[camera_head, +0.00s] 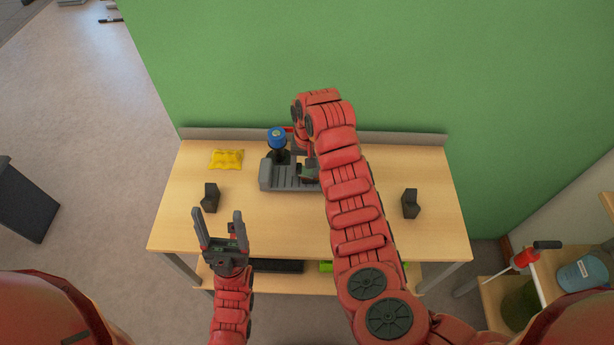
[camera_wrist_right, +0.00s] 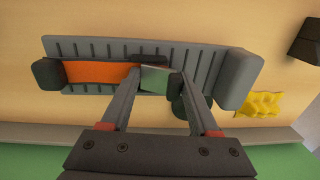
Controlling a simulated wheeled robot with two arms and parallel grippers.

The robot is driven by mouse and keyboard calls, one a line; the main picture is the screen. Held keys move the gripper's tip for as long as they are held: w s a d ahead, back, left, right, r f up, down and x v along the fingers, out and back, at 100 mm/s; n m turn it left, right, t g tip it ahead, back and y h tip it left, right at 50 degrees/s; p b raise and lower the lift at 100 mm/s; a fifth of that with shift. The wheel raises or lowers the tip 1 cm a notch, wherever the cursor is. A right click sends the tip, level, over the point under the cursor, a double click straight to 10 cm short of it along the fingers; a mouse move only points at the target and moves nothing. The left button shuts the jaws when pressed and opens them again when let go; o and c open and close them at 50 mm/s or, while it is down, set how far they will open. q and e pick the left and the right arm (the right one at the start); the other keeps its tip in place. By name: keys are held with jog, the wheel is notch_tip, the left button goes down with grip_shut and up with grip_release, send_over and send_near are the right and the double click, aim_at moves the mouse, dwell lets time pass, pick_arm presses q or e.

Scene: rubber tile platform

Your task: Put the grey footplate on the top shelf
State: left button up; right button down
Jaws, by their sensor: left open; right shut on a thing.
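A long grey ribbed piece (camera_head: 290,184), which looks like the grey footplate, lies on the wooden top near its back edge. In the right wrist view (camera_wrist_right: 205,50) it has rounded dark ends and an orange inner strip. My right gripper (camera_head: 307,172) reaches down over its middle. Its fingers (camera_wrist_right: 155,84) are shut on a small grey-green block (camera_wrist_right: 154,80); I cannot tell whether this is joined to the ribbed piece. My left gripper (camera_head: 221,222) is open and empty above the table's front left. I cannot tell which surface is the top shelf.
A blue-capped dark post (camera_head: 277,138) stands close beside my right gripper. A yellow packet (camera_head: 227,159) lies to the left. Dark angled blocks sit left (camera_head: 210,197) and right (camera_head: 410,203). A low ledge and green wall (camera_head: 400,60) bound the back. A lower shelf holds a black item (camera_head: 275,266).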

aim_at(307, 171)
jog(key=shift+w+d+r, duration=0.1)
jog(key=shift+w+d, duration=0.1)
jog(key=shift+f+p, duration=0.2)
jog(key=shift+p, duration=0.2)
notch_tip(307, 171, down, 2)
jog(key=shift+f+p, duration=0.1)
jog(key=shift+p, duration=0.55)
jog(key=shift+w+f, duration=0.1)
jog(key=shift+f, duration=0.4)
jog(key=shift+c, duration=0.6)
grip_release()
jog(key=shift+f, duration=0.1)
